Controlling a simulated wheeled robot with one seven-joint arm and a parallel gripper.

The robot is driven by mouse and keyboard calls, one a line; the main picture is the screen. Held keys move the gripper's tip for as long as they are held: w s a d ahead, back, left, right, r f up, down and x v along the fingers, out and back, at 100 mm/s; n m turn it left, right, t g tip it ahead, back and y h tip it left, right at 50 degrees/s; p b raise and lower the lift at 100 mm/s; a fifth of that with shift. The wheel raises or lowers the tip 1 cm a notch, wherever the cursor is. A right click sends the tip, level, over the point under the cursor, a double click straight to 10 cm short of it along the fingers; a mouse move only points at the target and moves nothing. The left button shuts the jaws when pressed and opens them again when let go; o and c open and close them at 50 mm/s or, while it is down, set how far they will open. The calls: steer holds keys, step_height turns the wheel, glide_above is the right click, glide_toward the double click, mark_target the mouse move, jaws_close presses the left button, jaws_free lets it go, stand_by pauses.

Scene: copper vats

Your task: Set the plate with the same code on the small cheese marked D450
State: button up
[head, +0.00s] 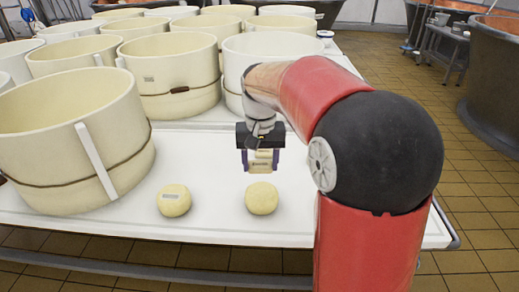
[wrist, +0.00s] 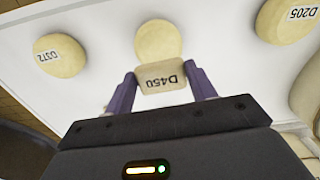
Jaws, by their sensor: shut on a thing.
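My gripper (head: 262,160) is shut on a small cream plate, held upright between its two purple fingers above the table. The plate reads D450 in the wrist view (wrist: 162,77). A small round cheese with no visible mark (head: 262,198) sits just below the gripper in the head view. An unmarked cheese also shows right behind the plate in the wrist view (wrist: 158,40), partly covered by it. The wrist view also has a cheese labelled D372 (wrist: 60,55) at left and one labelled D205 (wrist: 287,18) at right. No D450 mark on a cheese is visible.
Another small cheese with a pale label (head: 174,200), unreadable in the head view, lies left on the white table (head: 215,222). A large cream hoop (head: 60,140) stands at left, and several more fill the back. Copper vats (head: 492,80) stand at right.

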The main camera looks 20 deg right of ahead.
mark_target(262, 193)
steer(key=shift+s+d+f, duration=0.15)
steer(key=shift+s+f, duration=0.1)
steer(key=shift+s, duration=0.15)
step_height(262, 193, down, 6)
steer(key=b, duration=0.5)
steer(key=shift+w+r, duration=0.1)
steer(key=shift+r, duration=0.05)
steer(key=shift+f+b, duration=0.4)
steer(key=shift+f, duration=0.15)
stand_by(0.6)
steer(key=o, duration=1.1)
steer(key=shift+c, duration=0.2)
step_height(262, 193, up, 8)
steer(key=shift+f+p, duration=0.1)
steer(key=shift+p, duration=0.55)
steer(key=s+f+n+t, duration=0.2)
steer(key=s+f+t, duration=0.2)
steer(key=s, duration=1.7)
steer(key=shift+s+n+t, duration=0.25)
steer(key=shift+n+t, duration=0.05)
steer(key=shift+t, duration=0.5)
